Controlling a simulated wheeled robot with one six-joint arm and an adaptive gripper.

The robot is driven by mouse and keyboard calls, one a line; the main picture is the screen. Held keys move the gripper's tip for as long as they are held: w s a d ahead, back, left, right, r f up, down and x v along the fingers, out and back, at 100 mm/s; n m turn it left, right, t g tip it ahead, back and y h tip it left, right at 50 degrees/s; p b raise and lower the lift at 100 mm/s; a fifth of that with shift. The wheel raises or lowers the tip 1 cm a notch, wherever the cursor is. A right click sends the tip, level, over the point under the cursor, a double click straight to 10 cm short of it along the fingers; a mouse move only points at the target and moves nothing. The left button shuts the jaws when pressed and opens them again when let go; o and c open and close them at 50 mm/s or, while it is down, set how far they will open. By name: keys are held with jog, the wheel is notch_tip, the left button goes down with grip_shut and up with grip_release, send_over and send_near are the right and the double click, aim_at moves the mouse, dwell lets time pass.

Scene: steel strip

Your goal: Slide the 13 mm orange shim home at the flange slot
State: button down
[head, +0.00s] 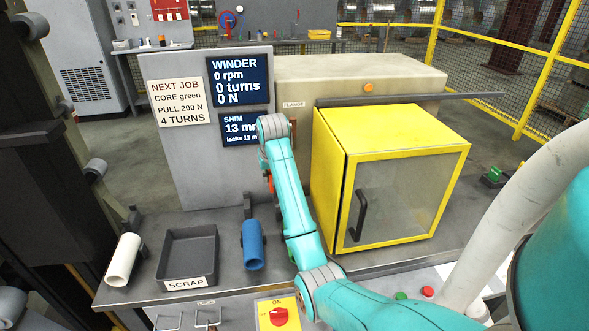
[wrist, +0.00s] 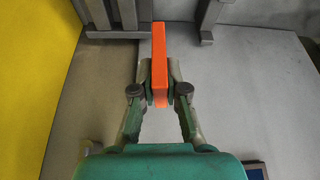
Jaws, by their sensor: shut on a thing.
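The orange shim (wrist: 159,50) is a narrow straight bar between the fingers of my gripper (wrist: 159,75) in the wrist view. My gripper is shut on it, and its far end reaches up beside a grey bracket. I cannot tell whether that end touches anything. In the head view only a sliver of orange (head: 270,184) shows beside my teal arm, which hides the fingers. A FLANGE label (head: 293,104) is on the beige machine housing (head: 400,72) above my wrist. The slot itself is not clearly visible; my arm covers much of that area.
A yellow cabinet (head: 385,125) with a glass door stands close right of my arm. Grey panel (head: 180,175) is left, with a SHIM 13 mm screen (head: 238,128) partly hidden. A SCRAP tray (head: 187,257), blue core (head: 252,245) and white core (head: 123,260) are on the bench.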

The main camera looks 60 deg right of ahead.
jog(key=s+d+r+m, duration=0.1)
jog(key=s+d, duration=0.3)
jog(key=d, duration=0.1)
jog(key=shift+d, duration=0.2)
jog(key=shift+a+r, duration=0.1)
jog(key=shift+r, duration=0.05)
jog(key=shift+s, duration=0.1)
jog(key=shift+a+f, duration=0.1)
jog(key=shift+f, duration=2.75)
jog(key=shift+f, duration=1.75)
jog(key=c, duration=1.1)
grip_release()
